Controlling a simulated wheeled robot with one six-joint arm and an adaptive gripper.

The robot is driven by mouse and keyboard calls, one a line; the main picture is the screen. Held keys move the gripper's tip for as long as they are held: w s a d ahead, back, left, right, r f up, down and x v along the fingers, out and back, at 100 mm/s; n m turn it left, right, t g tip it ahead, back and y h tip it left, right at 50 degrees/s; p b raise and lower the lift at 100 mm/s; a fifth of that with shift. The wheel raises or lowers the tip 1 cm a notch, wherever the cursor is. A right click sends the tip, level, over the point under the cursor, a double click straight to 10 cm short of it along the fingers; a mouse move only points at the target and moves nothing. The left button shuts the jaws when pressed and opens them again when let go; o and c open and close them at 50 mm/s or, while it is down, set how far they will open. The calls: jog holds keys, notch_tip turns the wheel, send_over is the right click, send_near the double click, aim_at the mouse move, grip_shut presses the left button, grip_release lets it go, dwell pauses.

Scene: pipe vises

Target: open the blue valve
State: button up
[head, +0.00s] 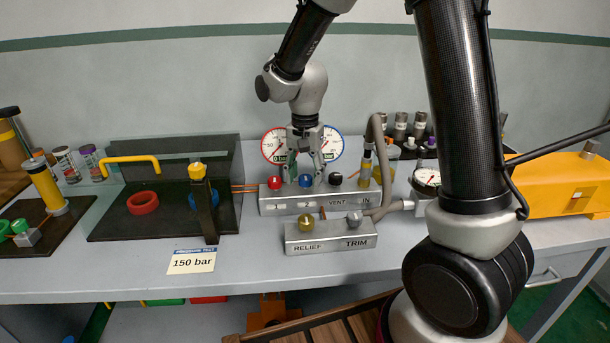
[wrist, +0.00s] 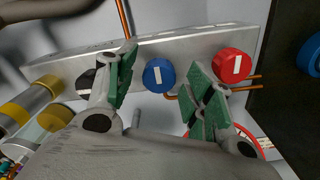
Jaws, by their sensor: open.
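In the wrist view the blue valve (wrist: 158,74) carries a short white mark that runs nearly upright in the picture. My gripper (head: 306,174) is just above the block. Its green-padded fingers (wrist: 163,72) are open, one on each side of the blue knob in the wrist view, with a visible gap to it. The right finger lies between the blue and red (wrist: 232,66) knobs.
Two round gauges (head: 274,146) stand behind the block. A RELIEF/TRIM block (head: 331,238) with brass and silver knobs sits in front. A grey hose (head: 381,150) arches at the right. A dark stand (head: 202,205) with a yellow top is at the left.

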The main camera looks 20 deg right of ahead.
jog(key=shift+f, duration=0.1)
jog(key=c, duration=1)
